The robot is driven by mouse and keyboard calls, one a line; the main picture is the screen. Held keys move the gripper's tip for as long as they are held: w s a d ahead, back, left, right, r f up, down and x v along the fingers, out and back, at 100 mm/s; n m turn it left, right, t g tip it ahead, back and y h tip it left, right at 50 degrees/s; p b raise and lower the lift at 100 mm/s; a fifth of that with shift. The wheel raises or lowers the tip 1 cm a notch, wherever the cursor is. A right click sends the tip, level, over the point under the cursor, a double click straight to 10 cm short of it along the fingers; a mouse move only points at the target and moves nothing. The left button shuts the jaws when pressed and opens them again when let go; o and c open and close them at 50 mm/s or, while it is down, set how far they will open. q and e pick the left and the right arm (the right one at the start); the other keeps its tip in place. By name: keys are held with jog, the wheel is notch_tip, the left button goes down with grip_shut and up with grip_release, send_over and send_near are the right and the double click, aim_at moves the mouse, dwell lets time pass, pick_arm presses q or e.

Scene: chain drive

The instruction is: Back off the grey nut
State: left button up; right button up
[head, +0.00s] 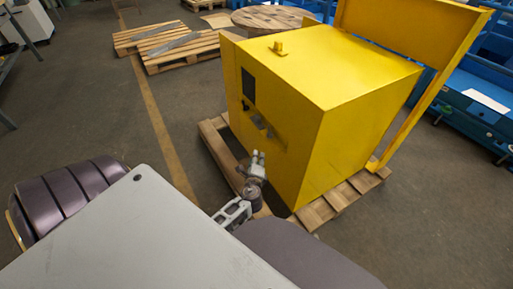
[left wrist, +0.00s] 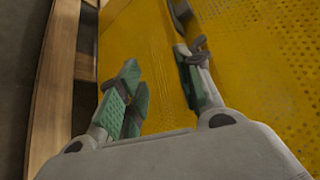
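I cannot make out the grey nut in either view. A yellow cabinet (head: 350,105) stands on a pallet, with a dark window and a lower opening in its front face. My left gripper (head: 258,160) is in front of that face, below the opening. In the left wrist view, my left gripper (left wrist: 160,65) has its green-padded fingers apart, with only yellow perforated sheet (left wrist: 265,50) showing between and behind them. A dark piece at the top, by the right finger, is too blurred to name. My right gripper is not in view.
The wooden pallet (head: 325,210) sticks out under the cabinet; it also shows in the left wrist view (left wrist: 52,85). A yellow frame (head: 415,115) rises at the cabinet's right. More pallets (head: 165,45) lie at the back left. The floor left of the cabinet is clear.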

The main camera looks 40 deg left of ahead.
pick_arm(q)
jog(key=shift+s+d+f+n+g+h+b, duration=1)
jog(key=shift+s+d+f+n+h+b, duration=0.7)
jog(key=shift+d+n+h+b, duration=2.55)
jog(key=s+a+f+n+g+y+b, duration=0.1)
jog(key=s+f+b, duration=0.2)
jog(key=f, duration=0.6)
jog(key=shift+s+a+f+b, duration=0.15)
jog(key=shift+s+a+b, duration=0.2)
jog(key=shift+s, duration=0.9)
